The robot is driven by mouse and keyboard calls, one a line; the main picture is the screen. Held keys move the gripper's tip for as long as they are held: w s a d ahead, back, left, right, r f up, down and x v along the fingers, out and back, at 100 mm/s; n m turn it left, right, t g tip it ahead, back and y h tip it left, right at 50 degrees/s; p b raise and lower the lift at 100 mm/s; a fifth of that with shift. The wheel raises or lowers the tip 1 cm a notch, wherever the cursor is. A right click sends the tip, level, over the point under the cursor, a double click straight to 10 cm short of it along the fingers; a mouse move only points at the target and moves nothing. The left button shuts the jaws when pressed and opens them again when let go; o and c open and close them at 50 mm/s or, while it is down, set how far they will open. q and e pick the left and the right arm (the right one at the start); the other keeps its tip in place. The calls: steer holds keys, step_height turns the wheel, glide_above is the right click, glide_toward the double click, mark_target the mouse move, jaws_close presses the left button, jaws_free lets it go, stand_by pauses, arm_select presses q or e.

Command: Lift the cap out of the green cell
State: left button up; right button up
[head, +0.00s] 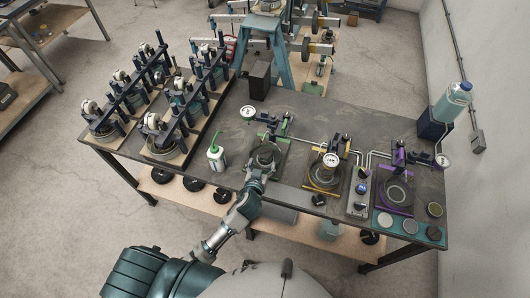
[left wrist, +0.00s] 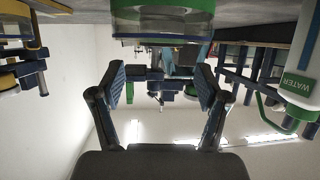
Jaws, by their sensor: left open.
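The green cell (head: 265,158) stands near the front edge of the bench, with a round top and green fittings beside it. The left wrist view, which looks upside down, shows its clear, green-tinted cylinder (left wrist: 160,22) at the top edge. I cannot tell the cap apart from the cell's rim. My left gripper (head: 257,176) reaches in from the front, close to the near side of the cell. In the left wrist view my left gripper (left wrist: 161,84) has its two fingers wide apart with nothing between them. My right gripper is not in view.
A white bottle with green nozzle (head: 217,156) stands left of the cell. A yellow cell (head: 324,180) and a purple cell (head: 397,194) stand to the right, joined by pipes. Lever frames (head: 200,100) fill the left end. The back middle of the bench (head: 310,112) is fairly clear.

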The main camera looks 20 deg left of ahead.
mark_target(265, 154)
arm_select(q)
steer(key=p+x, duration=0.1)
steer(key=x, duration=0.5)
steer(key=shift+w+f, duration=0.2)
steer(key=shift+w, duration=0.1)
steer(key=shift+s+a, duration=0.1)
steer(key=c, duration=1.2)
steer(key=shift+o, duration=0.2)
steer(key=shift+r, duration=0.15)
